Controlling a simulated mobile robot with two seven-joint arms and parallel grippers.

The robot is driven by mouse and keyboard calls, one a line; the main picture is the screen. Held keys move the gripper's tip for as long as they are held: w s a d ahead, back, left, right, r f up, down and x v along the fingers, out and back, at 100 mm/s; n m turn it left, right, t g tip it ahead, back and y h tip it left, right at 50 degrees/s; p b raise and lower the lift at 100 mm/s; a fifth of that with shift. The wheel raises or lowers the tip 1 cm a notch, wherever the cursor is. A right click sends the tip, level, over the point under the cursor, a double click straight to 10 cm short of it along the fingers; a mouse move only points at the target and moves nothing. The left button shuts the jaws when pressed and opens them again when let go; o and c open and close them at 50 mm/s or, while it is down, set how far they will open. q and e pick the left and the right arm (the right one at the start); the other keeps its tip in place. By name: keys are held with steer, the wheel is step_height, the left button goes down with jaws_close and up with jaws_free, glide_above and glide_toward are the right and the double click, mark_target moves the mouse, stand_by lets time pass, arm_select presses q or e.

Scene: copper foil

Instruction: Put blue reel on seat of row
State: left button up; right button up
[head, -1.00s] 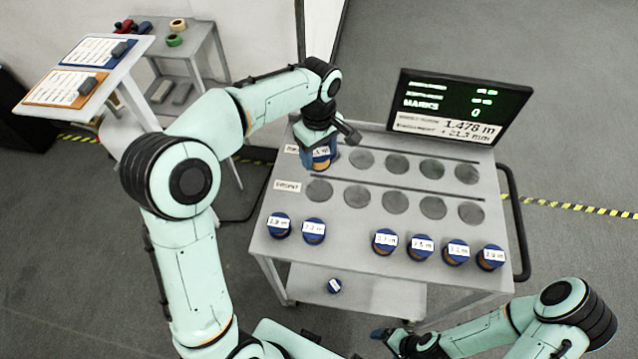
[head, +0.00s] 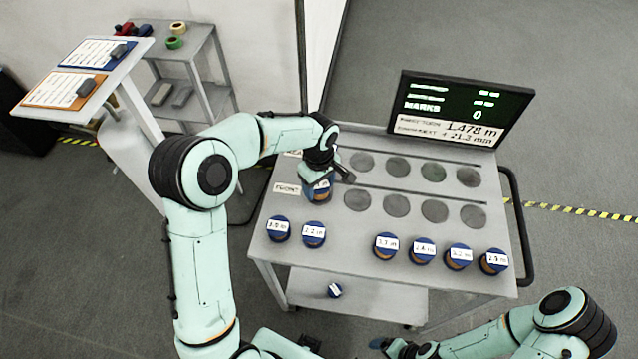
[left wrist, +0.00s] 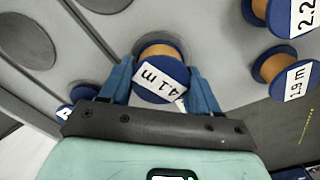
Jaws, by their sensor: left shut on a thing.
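My left gripper (head: 320,176) is shut on a blue reel (head: 317,194) with a copper-coloured winding. In the left wrist view the held blue reel (left wrist: 160,80) sits between the two blue fingers, and its white label reads 4.1 m. In the head view it is at the left end of the front row of round dark seats (head: 357,198), covering that end seat. I cannot tell whether its base touches the table. My right gripper (head: 383,344) is low at the bottom of the head view; its jaws are too small to read.
Several other blue reels (head: 386,245) stand along the cart's near edge, with a gap among them. A screen (head: 460,108) stands behind. A sloped stand (head: 95,75) is at left.

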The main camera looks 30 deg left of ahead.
arm_select(q)
steer(key=shift+f, duration=0.1)
arm_select(e)
steer(key=shift+f, duration=0.1)
arm_select(q)
steer(key=o, duration=1.1)
steer(key=shift+c, duration=0.2)
arm_select(e)
steer(key=shift+s, duration=0.1)
arm_select(q)
step_height(320, 180, up, 12)
steer(key=p, duration=0.1)
steer(key=shift+r, duration=0.2)
arm_select(e)
steer(key=shift+w+r, duration=0.65)
steer(key=shift+r, duration=0.1)
arm_select(q)
steer(key=shift+f, duration=0.1)
arm_select(e)
steer(key=shift+s, duration=0.1)
